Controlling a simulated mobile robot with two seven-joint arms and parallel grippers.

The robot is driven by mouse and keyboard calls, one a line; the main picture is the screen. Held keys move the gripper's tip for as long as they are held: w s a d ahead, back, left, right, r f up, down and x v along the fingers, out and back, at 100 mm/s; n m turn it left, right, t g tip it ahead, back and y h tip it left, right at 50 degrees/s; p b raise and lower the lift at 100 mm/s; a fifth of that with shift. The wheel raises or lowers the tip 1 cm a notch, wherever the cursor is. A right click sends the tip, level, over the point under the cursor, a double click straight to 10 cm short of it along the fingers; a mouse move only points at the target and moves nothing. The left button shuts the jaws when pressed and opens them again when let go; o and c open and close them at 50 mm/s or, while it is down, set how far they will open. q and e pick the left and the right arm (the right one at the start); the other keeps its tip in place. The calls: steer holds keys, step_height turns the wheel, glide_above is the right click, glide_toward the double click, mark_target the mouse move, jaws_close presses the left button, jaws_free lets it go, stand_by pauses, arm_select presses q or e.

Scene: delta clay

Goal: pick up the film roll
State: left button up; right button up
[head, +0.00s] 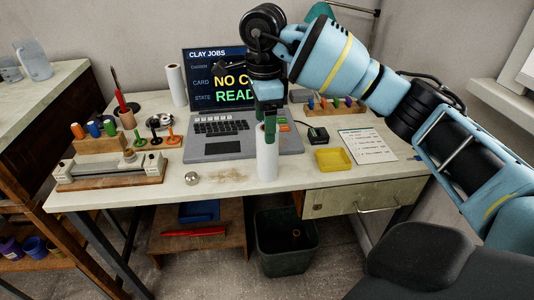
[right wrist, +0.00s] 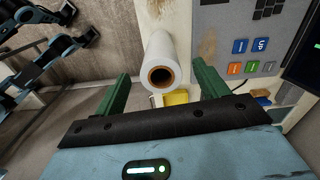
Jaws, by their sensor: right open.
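A white film roll (head: 267,158) stands upright near the front edge of the desk, in front of the laptop-like console. In the right wrist view the film roll (right wrist: 162,62) shows its brown hollow core facing the camera. My right gripper (head: 268,118) is open, pointing down at the roll's top end. In the right wrist view its two green fingers (right wrist: 163,85) lie on either side of the roll's end, with gaps to both. Whether the fingertips reach below the roll's top is hard to tell.
A second white roll (head: 176,86) stands at the back left. The console (head: 222,137), a yellow tray (head: 333,160), a small black box (head: 318,135) and a paper sheet (head: 367,146) lie around. A metal ball (head: 192,178) is left of the roll. A bin (head: 285,243) stands below.

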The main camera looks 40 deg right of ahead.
steer(key=f, duration=0.6)
steer(key=shift+s+d+b, duration=0.15)
steer(key=shift+d+b, duration=0.15)
steer(key=shift+r, duration=0.1)
steer(key=c, duration=1.2)
steer(key=shift+o, duration=0.2)
steer(key=s+a+r, duration=0.2)
steer(key=s+a, duration=0.2)
steer(key=s, duration=0.2)
steer(key=s+a+r+p, duration=0.1)
steer(key=s+a+r, duration=0.2)
steer(key=s, duration=0.4)
steer(key=shift+s+a, duration=0.3)
steer(key=shift+a, duration=0.45)
